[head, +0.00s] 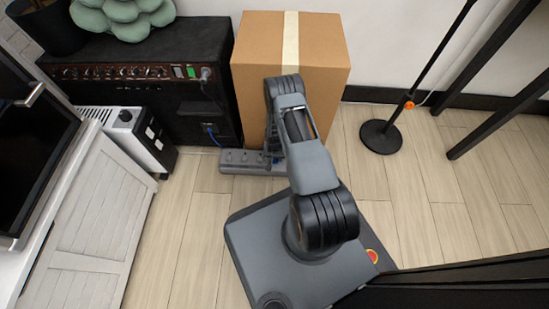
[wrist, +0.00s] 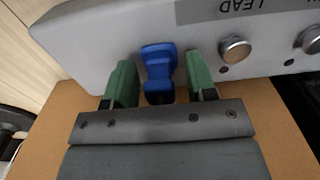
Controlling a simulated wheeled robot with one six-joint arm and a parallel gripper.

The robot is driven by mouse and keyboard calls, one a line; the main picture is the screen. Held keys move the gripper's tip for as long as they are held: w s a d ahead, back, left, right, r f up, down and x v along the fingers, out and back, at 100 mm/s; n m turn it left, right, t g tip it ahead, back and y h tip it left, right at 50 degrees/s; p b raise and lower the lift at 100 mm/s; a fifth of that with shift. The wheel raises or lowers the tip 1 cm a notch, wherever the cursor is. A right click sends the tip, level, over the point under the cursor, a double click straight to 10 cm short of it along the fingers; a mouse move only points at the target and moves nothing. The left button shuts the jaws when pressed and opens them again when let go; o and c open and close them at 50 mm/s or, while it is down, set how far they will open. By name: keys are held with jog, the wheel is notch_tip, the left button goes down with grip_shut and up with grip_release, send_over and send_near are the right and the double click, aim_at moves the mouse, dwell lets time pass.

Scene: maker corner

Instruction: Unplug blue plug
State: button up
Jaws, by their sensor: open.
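My gripper (wrist: 161,78) is open, with one green fingertip on each side of the plug. A gap shows on both sides, so the fingers look apart from it. In the head view the strip (head: 235,158) lies on the floor in front of the cardboard box. My arm hides my gripper and most of the strip's right end there. A small bit of blue (head: 276,160) shows beside the arm.
The cardboard box (head: 250,60) stands right behind the strip. A black amplifier (head: 150,85) is on the left, with cables at its right side. A white heater (head: 145,138) stands in front of it. A stand base (head: 381,136) is at right. The floor between is clear.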

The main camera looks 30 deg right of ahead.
dwell(0.4)
grip_shut()
jog(key=shift+r, duration=0.15)
dwell(0.4)
jog(key=shift+r+p, duration=2.05)
jog(key=shift+r, duration=0.85)
jog(key=shift+s+a, duration=0.1)
jog(key=shift+s, duration=0.3)
jog(key=w+a+r+n, duration=0.1)
jog(key=a+r+n, duration=0.3)
jog(key=r, duration=1.2)
jog(key=a+r+n, duration=0.2)
jog(key=a+r, duration=0.3)
jog(key=r, duration=1.2)
notch_tip(320, 180, up, 28)
jog(key=s+p, duration=0.2)
jog(key=p, duration=3.6)
